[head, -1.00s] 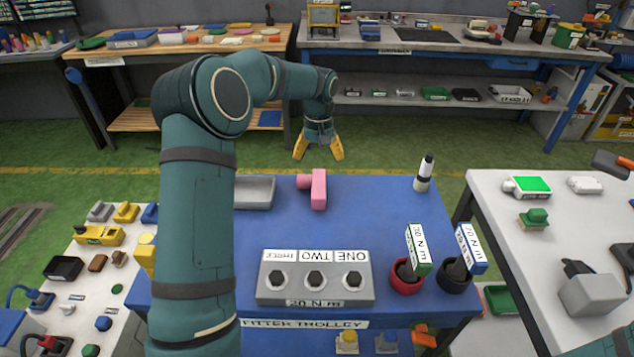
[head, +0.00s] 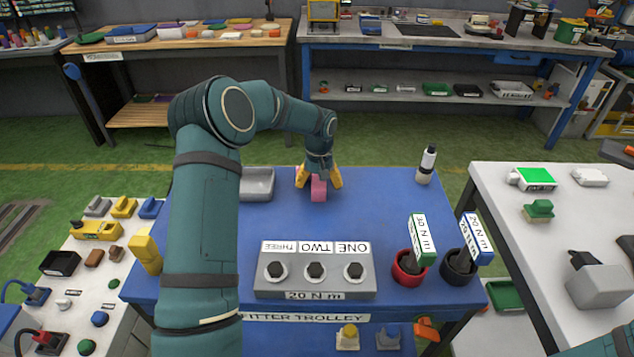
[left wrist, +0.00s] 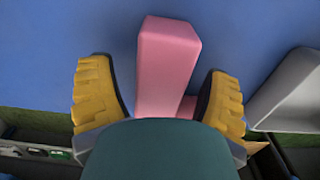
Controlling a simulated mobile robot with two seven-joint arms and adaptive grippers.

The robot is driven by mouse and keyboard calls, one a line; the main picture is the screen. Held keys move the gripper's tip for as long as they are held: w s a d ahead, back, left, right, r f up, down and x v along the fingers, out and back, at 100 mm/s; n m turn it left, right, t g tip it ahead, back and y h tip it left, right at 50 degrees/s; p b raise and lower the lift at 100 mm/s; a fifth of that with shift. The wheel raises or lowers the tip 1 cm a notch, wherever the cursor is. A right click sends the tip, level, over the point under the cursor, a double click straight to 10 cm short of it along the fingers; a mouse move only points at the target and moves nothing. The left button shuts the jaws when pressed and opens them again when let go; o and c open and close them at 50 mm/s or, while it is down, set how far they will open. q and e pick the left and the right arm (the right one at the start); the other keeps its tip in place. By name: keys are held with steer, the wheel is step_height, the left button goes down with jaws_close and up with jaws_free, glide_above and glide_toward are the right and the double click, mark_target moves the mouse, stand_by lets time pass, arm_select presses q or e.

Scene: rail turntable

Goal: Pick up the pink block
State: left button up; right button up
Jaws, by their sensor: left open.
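The pink block (head: 319,189) lies on the blue top of the fitter trolley (head: 230,222), towards its far side. It has a long bar and a short stub at one side. My left gripper (head: 318,184) is open over it, with a yellow finger on each side. In the left wrist view the long bar of the pink block (left wrist: 166,60) lies between the open fingers of my left gripper (left wrist: 160,98), with space on both sides. The gripper's own body hides the near part of the block there. My right gripper is not in view.
A grey tray (head: 257,186) lies just left of the pink block. A white and black bottle (head: 426,165) stands at the far right. A grey socket block (head: 315,285) and red (head: 408,270) and black (head: 459,270) cups with labelled tools are at the near side.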

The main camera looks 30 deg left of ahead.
arm_select(q)
steer(key=shift+f, duration=0.3)
steer(key=shift+r, duration=0.1)
jaws_close()
